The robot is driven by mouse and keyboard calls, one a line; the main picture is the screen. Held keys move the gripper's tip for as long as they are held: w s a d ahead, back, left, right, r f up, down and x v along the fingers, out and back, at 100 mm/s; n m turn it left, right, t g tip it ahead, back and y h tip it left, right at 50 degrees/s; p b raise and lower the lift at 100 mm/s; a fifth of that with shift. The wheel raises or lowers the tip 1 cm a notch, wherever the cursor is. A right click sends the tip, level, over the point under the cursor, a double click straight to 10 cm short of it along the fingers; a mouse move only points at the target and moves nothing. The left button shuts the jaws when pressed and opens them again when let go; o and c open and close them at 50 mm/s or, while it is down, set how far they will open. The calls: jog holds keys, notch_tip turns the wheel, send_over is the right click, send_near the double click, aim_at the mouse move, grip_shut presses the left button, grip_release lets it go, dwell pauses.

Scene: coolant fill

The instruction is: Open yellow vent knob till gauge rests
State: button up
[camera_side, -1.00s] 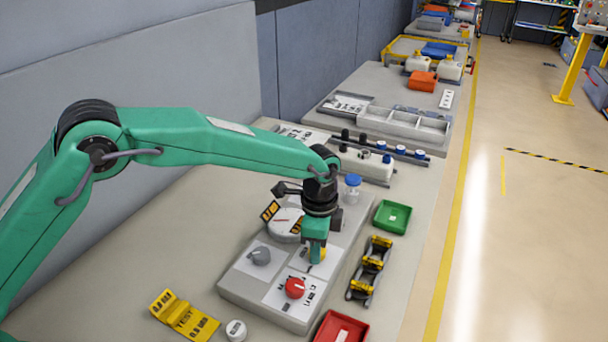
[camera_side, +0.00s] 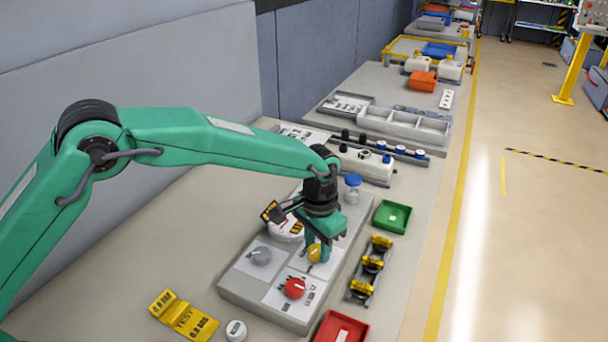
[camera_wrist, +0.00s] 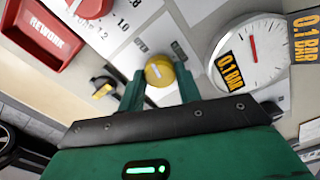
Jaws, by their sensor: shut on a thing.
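The yellow vent knob (camera_side: 314,253) sits on the grey panel (camera_side: 240,292), between the red knob (camera_side: 295,288) and the round gauge (camera_side: 285,229). My gripper (camera_side: 322,250) points down over it. In the wrist view the two green fingers stand on either side of the yellow knob (camera_wrist: 159,71), and my gripper (camera_wrist: 158,80) is shut on it. A white line shows on the knob. My wrist partly hides the gauge in the side view.
A grey knob (camera_side: 260,256) is on the panel's left. A green tray (camera_side: 392,216) and a red tray (camera_side: 340,328) stand to the right and front. A blue-capped bottle (camera_side: 352,188) stands behind my gripper. Yellow tags (camera_side: 184,316) lie at the front left.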

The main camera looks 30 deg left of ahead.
aim_at(317, 248)
jog(key=shift+r+n, duration=0.1)
jog(key=shift+n, duration=0.4)
jog(key=o, duration=1)
jog(key=shift+r, duration=3.8)
jog(key=shift+r, duration=0.1)
